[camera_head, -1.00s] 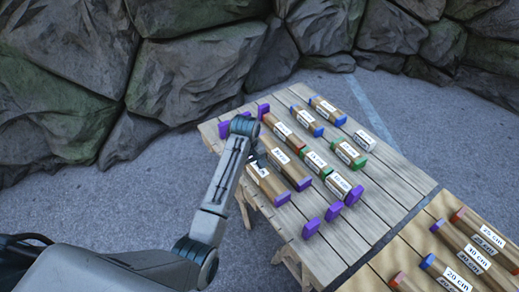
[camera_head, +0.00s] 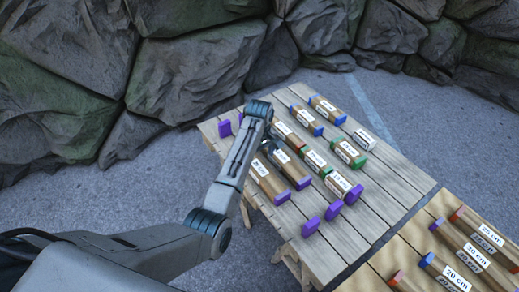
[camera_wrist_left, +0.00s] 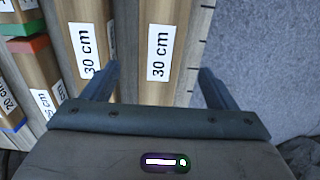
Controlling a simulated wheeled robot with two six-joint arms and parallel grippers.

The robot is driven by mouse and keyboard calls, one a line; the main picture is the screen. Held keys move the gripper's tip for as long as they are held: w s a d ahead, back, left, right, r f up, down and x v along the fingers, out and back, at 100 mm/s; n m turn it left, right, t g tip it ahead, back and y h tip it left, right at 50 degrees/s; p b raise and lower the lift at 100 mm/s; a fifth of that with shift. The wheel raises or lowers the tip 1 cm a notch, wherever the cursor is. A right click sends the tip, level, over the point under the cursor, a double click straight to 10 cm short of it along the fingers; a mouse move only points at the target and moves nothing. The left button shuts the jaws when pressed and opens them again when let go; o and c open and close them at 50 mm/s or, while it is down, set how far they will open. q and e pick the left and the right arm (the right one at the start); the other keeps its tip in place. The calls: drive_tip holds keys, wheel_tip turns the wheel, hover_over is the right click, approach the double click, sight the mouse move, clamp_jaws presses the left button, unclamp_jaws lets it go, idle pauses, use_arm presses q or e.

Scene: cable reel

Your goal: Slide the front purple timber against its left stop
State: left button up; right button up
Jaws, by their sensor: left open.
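The front purple timber (camera_head: 268,182) lies along the table's front edge, its near end purple. In the left wrist view it shows as the right-hand timber (camera_wrist_left: 152,85), labelled 30 cm. A purple left stop (camera_head: 225,128) stands at the table's far-left end; the arm hides the timber's far end in the head view. My left gripper (camera_wrist_left: 157,72) is open above the front timber, one finger towards the gap to the neighbouring 30 cm timber (camera_wrist_left: 85,35), the other beyond its outer side. I cannot tell whether the fingers touch it. My right gripper is not in view.
The neighbouring purple-ended timber (camera_head: 292,169) lies close behind. Other timbers with green and blue ends lie farther back. Purple stops (camera_head: 310,227) stand at the near end of the table. A second table (camera_head: 415,240) with more timbers is at lower right.

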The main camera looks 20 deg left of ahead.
sight(259, 167)
use_arm(q)
wheel_tip(259, 167, down, 6)
drive_tip(key=shift+r, duration=0.1)
drive_tip(key=shift+f, duration=0.8)
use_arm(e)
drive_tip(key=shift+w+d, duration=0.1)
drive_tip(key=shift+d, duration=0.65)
